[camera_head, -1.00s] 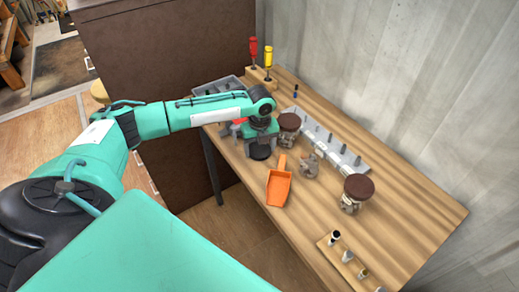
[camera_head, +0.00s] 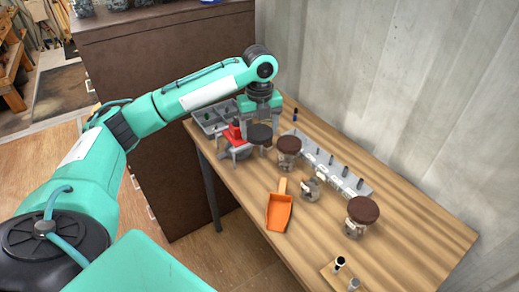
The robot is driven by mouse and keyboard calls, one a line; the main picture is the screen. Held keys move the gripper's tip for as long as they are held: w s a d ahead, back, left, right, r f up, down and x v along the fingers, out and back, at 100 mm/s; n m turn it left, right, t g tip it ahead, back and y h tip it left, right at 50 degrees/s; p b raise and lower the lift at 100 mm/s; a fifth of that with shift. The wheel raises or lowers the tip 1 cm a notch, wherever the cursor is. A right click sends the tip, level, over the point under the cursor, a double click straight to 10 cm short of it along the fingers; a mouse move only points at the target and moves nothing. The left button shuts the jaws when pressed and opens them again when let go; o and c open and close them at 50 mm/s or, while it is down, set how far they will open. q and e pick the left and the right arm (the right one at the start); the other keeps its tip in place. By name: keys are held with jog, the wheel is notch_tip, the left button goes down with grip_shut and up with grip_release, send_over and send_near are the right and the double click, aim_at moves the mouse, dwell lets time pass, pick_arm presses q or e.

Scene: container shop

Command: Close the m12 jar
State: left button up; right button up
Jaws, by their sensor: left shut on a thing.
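My left gripper (camera_head: 261,123) is shut on a dark round lid (camera_head: 260,134) and holds it at the far end of the workbench. Its fingers come down beside the lid. An open glass jar (camera_head: 311,190) with small parts in it stands near the middle of the bench, nearer than the gripper. Two other jars have brown lids on: one jar (camera_head: 289,147) just right of the gripper and one jar (camera_head: 361,215) further right. The jar labels are too small to read, so I cannot tell which is m12. My right gripper is out of view.
An orange scoop (camera_head: 279,208) lies at the bench's front edge. A red tool (camera_head: 235,133) and a grey divided tray (camera_head: 212,119) are left of the gripper. A grey strip with pegs (camera_head: 333,168) runs behind the jars.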

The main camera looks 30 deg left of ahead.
aim_at(259, 133)
pick_arm(q)
jog(key=shift+r, duration=1.5)
jog(key=shift+f, duration=0.1)
jog(key=s+d+f+n, duration=0.4)
jog(key=n, duration=0.4)
jog(key=s+d+f+n, duration=0.4)
jog(key=d+n, duration=0.1)
jog(key=n, duration=0.3)
jog(key=s+d+f+n, duration=0.4)
jog(key=d+f+n, duration=0.1)
jog(key=n, duration=0.3)
jog(key=shift+s+d+n, duration=0.1)
jog(key=shift+s+n, duration=0.2)
jog(key=shift+s+d+f+n, duration=0.1)
jog(key=shift+s+d+n, duration=0.2)
jog(key=shift+n, duration=0.3)
